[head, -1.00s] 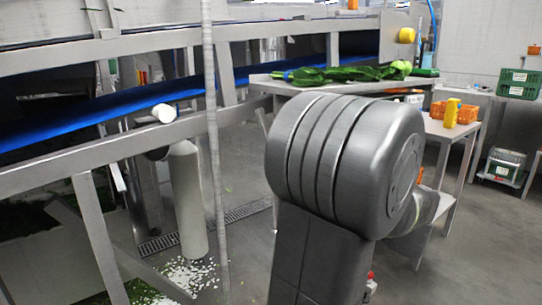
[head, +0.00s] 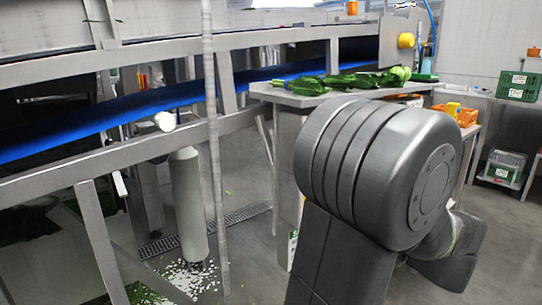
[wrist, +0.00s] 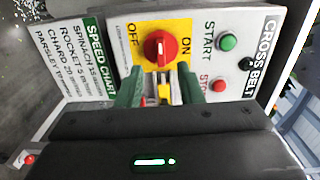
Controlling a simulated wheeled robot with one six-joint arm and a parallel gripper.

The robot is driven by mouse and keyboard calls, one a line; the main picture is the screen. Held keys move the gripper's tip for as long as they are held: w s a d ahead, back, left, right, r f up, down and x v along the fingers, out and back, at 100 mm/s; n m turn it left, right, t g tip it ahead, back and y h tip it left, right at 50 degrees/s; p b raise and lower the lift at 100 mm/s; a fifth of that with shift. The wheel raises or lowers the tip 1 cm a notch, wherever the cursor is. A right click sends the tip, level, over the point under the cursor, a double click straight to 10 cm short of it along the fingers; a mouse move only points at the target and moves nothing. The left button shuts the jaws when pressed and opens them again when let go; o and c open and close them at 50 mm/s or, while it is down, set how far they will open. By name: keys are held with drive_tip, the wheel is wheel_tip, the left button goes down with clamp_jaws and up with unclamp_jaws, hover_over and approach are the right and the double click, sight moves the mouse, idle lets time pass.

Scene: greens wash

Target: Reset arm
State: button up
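My gripper (wrist: 162,90) shows in the wrist view with its two green fingers apart and nothing held between them. Beyond the fingertips is a control panel with a red rotary switch (wrist: 160,48) on a yellow plate marked OFF and ON. I cannot tell whether the fingers touch the panel. In the head view my grey arm fills the lower right, and my gripper is hidden behind it or out of frame.
The panel has a green START button (wrist: 228,42), a red STOP button (wrist: 218,85) and a speed chart (wrist: 75,60). A blue conveyor belt (head: 130,108) runs at left. Leafy greens lie on a steel table (head: 290,95). Green crates (head: 519,85) stand at far right.

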drive_tip(key=p+v, duration=0.1)
drive_tip(key=v, duration=0.4)
drive_tip(key=w+a+r+m+p, duration=0.1)
drive_tip(key=w+a+m+p, duration=0.6)
drive_tip(key=w+m+p, duration=0.4)
drive_tip(key=shift+a, duration=0.4)
idle(0.8)
idle(0.5)
